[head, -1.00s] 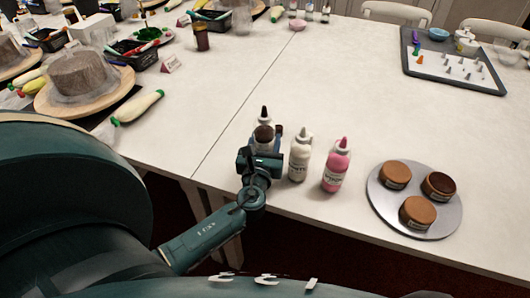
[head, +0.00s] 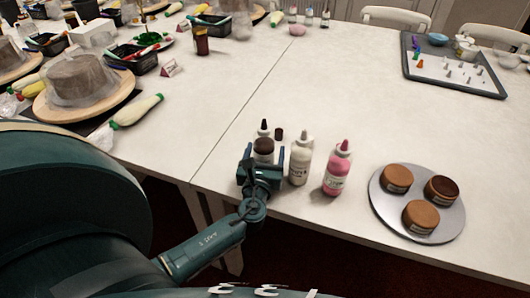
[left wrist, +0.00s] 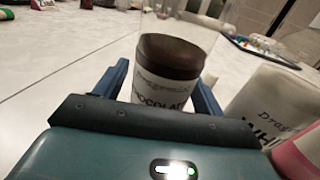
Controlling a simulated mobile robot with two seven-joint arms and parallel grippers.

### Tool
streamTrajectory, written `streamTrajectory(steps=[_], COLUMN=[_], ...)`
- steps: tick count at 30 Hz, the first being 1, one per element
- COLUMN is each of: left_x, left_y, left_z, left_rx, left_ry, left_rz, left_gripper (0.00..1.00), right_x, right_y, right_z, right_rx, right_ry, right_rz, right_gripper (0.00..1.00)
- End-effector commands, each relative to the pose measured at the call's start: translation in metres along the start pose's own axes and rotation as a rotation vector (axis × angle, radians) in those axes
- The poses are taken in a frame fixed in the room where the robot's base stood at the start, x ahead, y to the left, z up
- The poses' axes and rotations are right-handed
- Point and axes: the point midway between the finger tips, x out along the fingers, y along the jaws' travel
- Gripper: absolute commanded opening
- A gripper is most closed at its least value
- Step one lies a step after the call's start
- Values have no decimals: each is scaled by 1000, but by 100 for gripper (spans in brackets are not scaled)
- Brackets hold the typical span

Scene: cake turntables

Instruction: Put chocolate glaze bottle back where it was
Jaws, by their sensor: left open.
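The chocolate glaze bottle (head: 263,147) is clear with dark brown glaze, a white label and a dark tip. It stands upright at the near table edge, left of the white glaze bottle (head: 299,165) and the pink glaze bottle (head: 337,172). My left gripper (head: 264,154) is open, with one finger on each side of the chocolate bottle. In the left wrist view the open gripper (left wrist: 160,92) frames the chocolate bottle (left wrist: 168,70), its label partly hidden by the gripper body. The bottle's base is hidden. My right gripper is not in view.
A round grey tray (head: 450,226) with several brown jars is at the right. A green-tipped piping bag (head: 137,111) lies at the left. The table (head: 300,90) behind the bottles is mostly clear.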

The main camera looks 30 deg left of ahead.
Motion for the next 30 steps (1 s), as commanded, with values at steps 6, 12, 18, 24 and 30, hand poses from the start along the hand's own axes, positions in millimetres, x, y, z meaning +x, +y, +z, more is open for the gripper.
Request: streamTrajectory(steps=[6, 12, 18, 24, 30], left_x=[-6, -45, -87, -113, -121], left_y=[0, 0, 0, 0, 0], left_z=[2, 0, 1, 2, 3], left_rx=[0, 0, 0, -1, -1], left_ry=[2, 4, 2, 1, -1], left_rz=[-1, -2, -1, 0, 0], left_gripper=[70, 70, 70, 70, 70], right_x=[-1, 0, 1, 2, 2], right_y=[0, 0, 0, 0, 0], right_z=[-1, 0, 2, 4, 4], right_rx=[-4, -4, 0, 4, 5], right_ry=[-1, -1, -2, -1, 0], right_rz=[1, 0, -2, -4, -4], right_gripper=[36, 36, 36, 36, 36])
